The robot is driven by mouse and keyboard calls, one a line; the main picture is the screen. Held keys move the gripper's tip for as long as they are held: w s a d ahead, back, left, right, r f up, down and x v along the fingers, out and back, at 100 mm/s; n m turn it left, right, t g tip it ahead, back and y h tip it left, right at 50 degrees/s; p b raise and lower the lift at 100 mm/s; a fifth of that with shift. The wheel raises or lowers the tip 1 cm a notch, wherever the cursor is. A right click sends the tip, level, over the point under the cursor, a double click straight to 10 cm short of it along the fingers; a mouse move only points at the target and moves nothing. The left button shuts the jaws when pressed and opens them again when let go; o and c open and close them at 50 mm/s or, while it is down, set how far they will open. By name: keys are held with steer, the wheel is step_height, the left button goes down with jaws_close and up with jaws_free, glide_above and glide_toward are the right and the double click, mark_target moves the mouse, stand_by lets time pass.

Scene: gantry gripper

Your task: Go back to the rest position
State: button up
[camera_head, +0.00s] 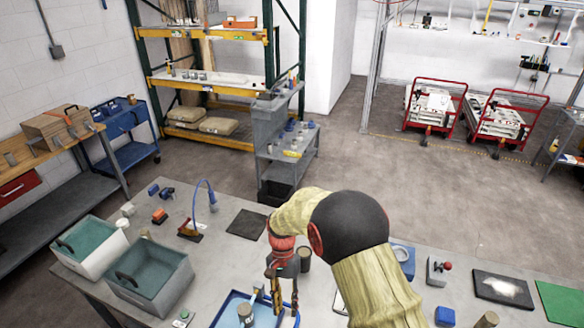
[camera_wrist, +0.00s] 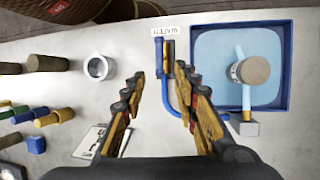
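My gripper (camera_head: 283,298) points down over the grey worktable (camera_head: 330,270), close to a blue square tray (camera_head: 218,318) near the bottom edge of the head view. In the wrist view my gripper (camera_wrist: 160,78) has its two fingers spread with a clear gap between the tips and holds nothing. The blue tray (camera_wrist: 287,60) lies to the right of the fingers, with a grey cylinder (camera_wrist: 250,71) over it. A blue bent pipe (camera_wrist: 171,95) shows near the right finger. Whether any finger touches it I cannot tell.
A white ring (camera_wrist: 98,68) and several coloured cylinders lie left in the wrist view. In the head view, two grey bins (camera_head: 150,275) stand at left, a blue lamp-like arm (camera_head: 197,205) behind, a dark mat (camera_head: 246,224) and a green mat (camera_head: 562,300) at right.

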steer(key=s+d+r+n+t+b, duration=0.2)
steer(key=s+d+r+t+b, duration=0.3)
steer(key=s+d+b, duration=0.4)
steer(key=s+d+r+n+t+b, duration=0.2)
steer(key=s+d+r+t+b, duration=0.3)
steer(key=s+d+b, duration=0.5)
steer(key=d+r+b, duration=0.1)
steer(key=d+b, duration=0.1)
steer(key=d, duration=0.1)
steer(key=shift+s+t+y, duration=0.3)
